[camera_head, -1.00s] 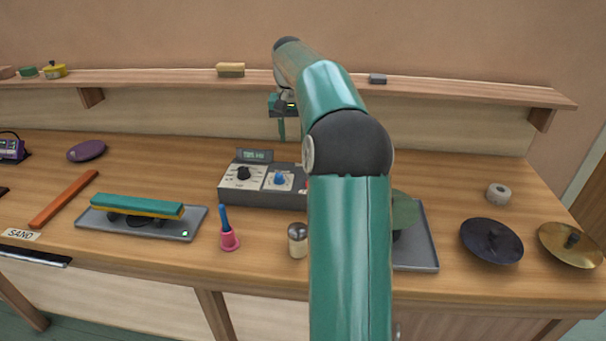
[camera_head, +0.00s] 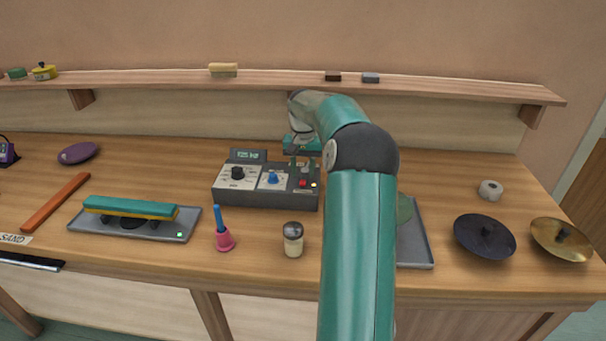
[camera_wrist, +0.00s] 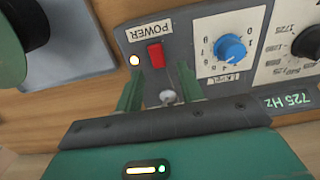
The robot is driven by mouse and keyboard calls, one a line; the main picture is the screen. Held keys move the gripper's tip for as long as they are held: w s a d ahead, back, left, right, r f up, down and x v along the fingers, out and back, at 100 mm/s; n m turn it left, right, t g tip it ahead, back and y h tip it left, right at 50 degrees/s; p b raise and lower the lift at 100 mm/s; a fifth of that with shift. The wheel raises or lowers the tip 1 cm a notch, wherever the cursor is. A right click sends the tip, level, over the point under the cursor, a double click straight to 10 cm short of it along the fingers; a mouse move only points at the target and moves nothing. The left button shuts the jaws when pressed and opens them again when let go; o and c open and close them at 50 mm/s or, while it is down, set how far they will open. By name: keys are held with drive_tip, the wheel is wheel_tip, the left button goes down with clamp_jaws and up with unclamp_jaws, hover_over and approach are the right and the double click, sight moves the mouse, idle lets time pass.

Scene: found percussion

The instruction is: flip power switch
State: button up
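The dark grey control box (camera_head: 265,200) stands on the bench, with a lit display (camera_head: 248,155) that reads 725 Hz in the wrist view. The switch also shows at the box's right end in the head view (camera_head: 303,183). My gripper (camera_wrist: 160,84) is open over that end. Its two green fingers are apart, with a round silver part (camera_wrist: 167,96) visible between them. The red switch lies just beyond the fingertips; I cannot tell whether they touch the box.
A blue knob (camera_wrist: 230,47) and a black knob (camera_wrist: 306,42) are on the same panel. A grey tray (camera_head: 415,245) is partly behind my arm. A shelf (camera_head: 450,88) runs behind.

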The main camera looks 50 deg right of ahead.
drive_tip(key=shift+f, duration=1)
clamp_jaws()
drive_tip(key=shift+s+a+r+t+h, duration=0.2)
drive_tip(key=shift+t+h, duration=0.2)
drive_tip(key=shift+h, duration=0.2)
drive_tip(key=shift+s+a+t+h, duration=0.1)
drive_tip(key=shift+a+t+h, duration=0.1)
drive_tip(key=shift+t+h, duration=0.65)
unclamp_jaws()
